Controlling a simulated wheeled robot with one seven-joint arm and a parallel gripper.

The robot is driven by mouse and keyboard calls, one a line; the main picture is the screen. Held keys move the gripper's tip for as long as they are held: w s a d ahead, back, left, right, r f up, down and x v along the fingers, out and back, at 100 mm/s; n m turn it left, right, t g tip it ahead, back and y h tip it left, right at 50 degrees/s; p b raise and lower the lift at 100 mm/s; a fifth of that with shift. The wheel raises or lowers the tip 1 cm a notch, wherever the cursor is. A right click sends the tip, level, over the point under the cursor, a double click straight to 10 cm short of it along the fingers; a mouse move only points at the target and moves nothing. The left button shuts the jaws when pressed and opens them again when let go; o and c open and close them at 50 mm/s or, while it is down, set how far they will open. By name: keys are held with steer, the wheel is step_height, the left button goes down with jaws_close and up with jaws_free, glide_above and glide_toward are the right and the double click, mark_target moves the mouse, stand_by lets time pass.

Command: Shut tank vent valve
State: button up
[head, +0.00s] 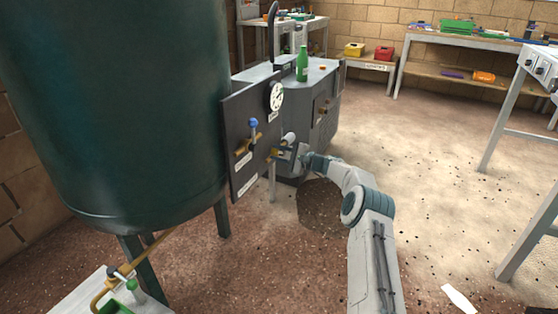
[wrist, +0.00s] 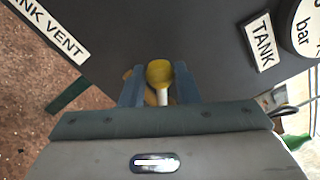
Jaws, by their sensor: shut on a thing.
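The tank vent valve shows in the wrist view as a rounded yellow knob (wrist: 160,73) on a pale stem, with brass-coloured parts behind it. A white "TANK VENT" label (wrist: 48,28) is on the dark panel (wrist: 165,25) to its left. My gripper (wrist: 158,88) has its two blue-grey fingers on either side of the knob and stem, shut on the valve handle. In the head view my gripper (head: 284,153) is at the panel's lower right part, beside small brass parts (head: 272,153). My fingers hide part of the valve, and its turn angle is unclear.
A blue-handled valve (head: 253,124) sits on the panel to the left, with a round gauge (head: 276,96) above. The big green tank (head: 120,110) stands left. A green bottle (head: 302,64) stands on the grey cabinet (head: 322,75). The floor on the right is mostly open.

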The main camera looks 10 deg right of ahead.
steer(key=r+m, duration=0.1)
steer(key=w+d+m+p, duration=0.1)
steer(key=m, duration=0.1)
steer(key=shift+w+r, duration=0.1)
steer(key=shift+r, duration=0.25)
steer(key=shift+a, duration=0.1)
steer(key=o, duration=0.8)
steer(key=shift+c, duration=0.2)
